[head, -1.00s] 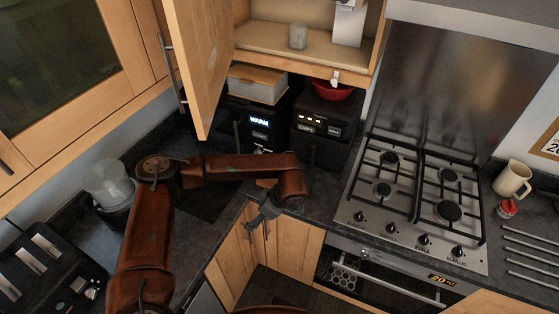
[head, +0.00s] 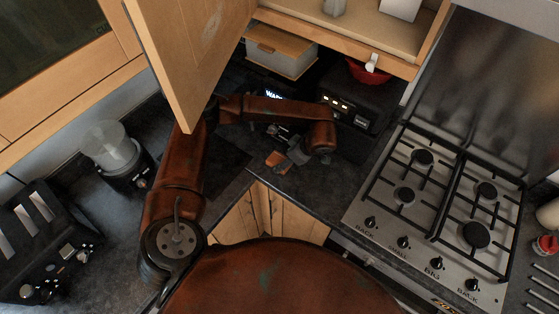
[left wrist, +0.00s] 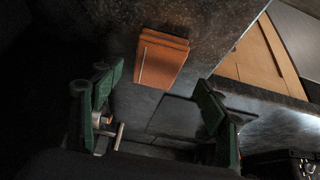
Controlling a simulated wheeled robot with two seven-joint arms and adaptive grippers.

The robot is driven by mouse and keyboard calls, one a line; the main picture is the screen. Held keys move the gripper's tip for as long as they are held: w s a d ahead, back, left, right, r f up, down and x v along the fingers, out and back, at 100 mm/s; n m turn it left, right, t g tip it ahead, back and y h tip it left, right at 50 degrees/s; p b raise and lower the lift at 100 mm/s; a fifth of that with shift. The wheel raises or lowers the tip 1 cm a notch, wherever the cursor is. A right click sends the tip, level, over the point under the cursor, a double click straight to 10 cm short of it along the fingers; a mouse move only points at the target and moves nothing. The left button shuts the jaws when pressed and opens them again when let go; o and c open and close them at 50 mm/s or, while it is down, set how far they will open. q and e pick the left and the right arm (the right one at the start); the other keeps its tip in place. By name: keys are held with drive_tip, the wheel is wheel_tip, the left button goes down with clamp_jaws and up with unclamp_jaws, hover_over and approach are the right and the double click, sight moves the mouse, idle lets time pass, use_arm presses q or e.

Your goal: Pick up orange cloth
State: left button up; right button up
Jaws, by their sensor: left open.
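The orange cloth (head: 277,160) lies folded on the dark counter near its front corner edge, partly hidden by my left gripper (head: 288,150) in the head view. In the left wrist view the cloth (left wrist: 163,58) is a folded orange-brown stack with a pale line on it. My left gripper also shows in the left wrist view (left wrist: 158,80), with its two green fingers spread wide and nothing between them. The cloth lies just beyond the fingertips, between their lines, apart from them. My right gripper is not in view.
An open cupboard door (head: 190,60) hangs above my left arm. Black appliances (head: 348,105) stand behind the gripper, and a lidded box (head: 281,55) is at the back. A gas hob (head: 440,200) is at right; a blender (head: 118,158) and toaster (head: 45,250) are at left.

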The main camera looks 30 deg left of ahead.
sight(280, 160)
use_arm(q)
drive_tip(key=x, duration=0.4)
drive_tip(key=shift+w+a+f+p, duration=0.2)
drive_tip(key=shift+w+a+p, duration=0.05)
drive_tip(key=shift+a+p, duration=0.15)
drive_tip(key=shift+d, duration=0.1)
drive_tip(key=c, duration=1.1)
